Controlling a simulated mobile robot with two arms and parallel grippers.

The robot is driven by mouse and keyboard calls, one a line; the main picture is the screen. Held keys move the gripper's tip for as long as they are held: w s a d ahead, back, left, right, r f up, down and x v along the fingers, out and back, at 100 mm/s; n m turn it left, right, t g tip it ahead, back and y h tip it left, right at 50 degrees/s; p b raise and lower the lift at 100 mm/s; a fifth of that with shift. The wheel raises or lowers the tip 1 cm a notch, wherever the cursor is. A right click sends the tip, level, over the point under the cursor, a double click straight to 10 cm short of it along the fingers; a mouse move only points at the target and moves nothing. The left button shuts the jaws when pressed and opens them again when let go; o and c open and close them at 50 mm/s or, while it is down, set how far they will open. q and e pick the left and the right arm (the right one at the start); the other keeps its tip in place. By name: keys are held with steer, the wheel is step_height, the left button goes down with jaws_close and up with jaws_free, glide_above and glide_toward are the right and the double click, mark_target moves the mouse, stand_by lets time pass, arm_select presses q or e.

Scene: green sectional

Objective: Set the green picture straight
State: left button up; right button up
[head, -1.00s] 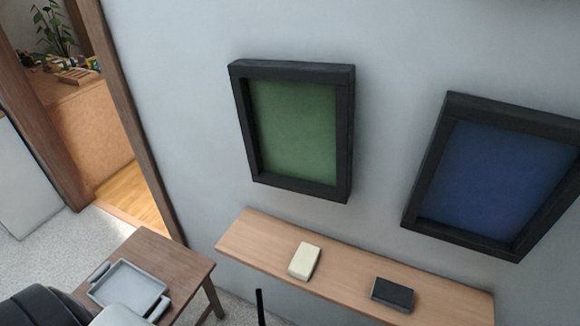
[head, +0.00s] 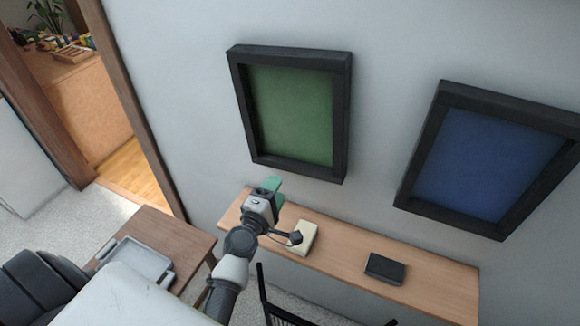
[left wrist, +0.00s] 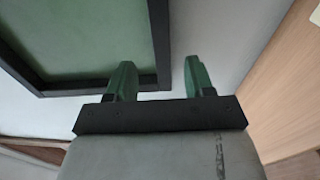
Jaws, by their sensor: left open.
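The green picture (head: 293,115) hangs on the wall in a thick black frame, left of centre in the head view. Its frame looks slightly tilted against the blue picture, though the head camera's own slant makes this hard to judge. My left gripper (head: 270,185) is open and empty, just below the picture's lower left corner, with green fingertips. In the left wrist view the green picture (left wrist: 85,35) fills the upper left. The open fingers (left wrist: 160,82) are near its lower corner; I cannot tell if the left finger touches the frame. My right gripper is not in view.
A blue picture (head: 487,165) in a black frame hangs tilted to the right. Below is a wooden shelf (head: 345,262) with a cream box (head: 303,238) and a black box (head: 385,268). A small table (head: 190,236) with a grey tray (head: 113,249) stands lower left, by a doorway.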

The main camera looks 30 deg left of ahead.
mark_target(290, 170)
arm_select(q)
steer(key=w, duration=0.8)
steer(key=shift+w+a+p, duration=0.1)
steer(key=shift+w+p, duration=0.2)
steer(key=shift+w, duration=0.1)
